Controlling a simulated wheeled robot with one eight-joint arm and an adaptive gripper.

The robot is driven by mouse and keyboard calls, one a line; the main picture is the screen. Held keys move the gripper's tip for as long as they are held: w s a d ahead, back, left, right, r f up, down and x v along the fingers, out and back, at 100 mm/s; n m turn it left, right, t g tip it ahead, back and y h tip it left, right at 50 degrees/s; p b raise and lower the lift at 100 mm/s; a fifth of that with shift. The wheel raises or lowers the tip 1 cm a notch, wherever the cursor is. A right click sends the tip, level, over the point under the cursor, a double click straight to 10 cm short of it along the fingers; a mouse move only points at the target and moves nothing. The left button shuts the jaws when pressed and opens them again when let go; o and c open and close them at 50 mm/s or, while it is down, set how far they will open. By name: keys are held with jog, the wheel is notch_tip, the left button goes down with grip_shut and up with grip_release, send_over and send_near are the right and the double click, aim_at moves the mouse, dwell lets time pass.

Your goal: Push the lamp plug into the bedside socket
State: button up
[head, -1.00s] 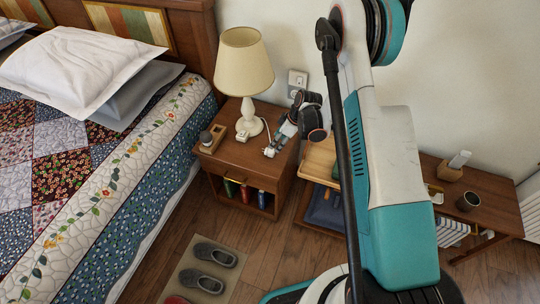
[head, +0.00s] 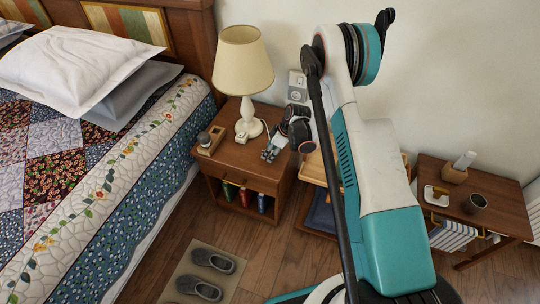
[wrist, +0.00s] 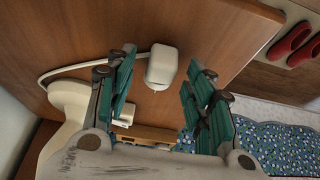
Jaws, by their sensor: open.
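The cream-shaded lamp (head: 243,65) stands on the wooden nightstand (head: 238,170); its pale base also shows in the wrist view (wrist: 70,100). The white plug (wrist: 161,66) lies on the nightstand top, with a white cord curving from it toward the lamp base. My gripper (head: 268,156) is low over the right front of the nightstand. In the wrist view my gripper (wrist: 158,85) is open, its green-padded fingers on either side of the plug with gaps on both sides. The plug is not clear in the head view. The wall socket (head: 297,84) is behind and right of the lamp.
A small white block (head: 241,138) sits in front of the lamp base, beside a wooden tray (head: 211,140) with a dark-topped item. The bed (head: 110,190) is on the left. Slippers (head: 212,261) lie on a mat. A low table (head: 505,205) stands at right.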

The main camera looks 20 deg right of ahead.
jog(key=c, duration=1.1)
jog(key=shift+c, duration=0.2)
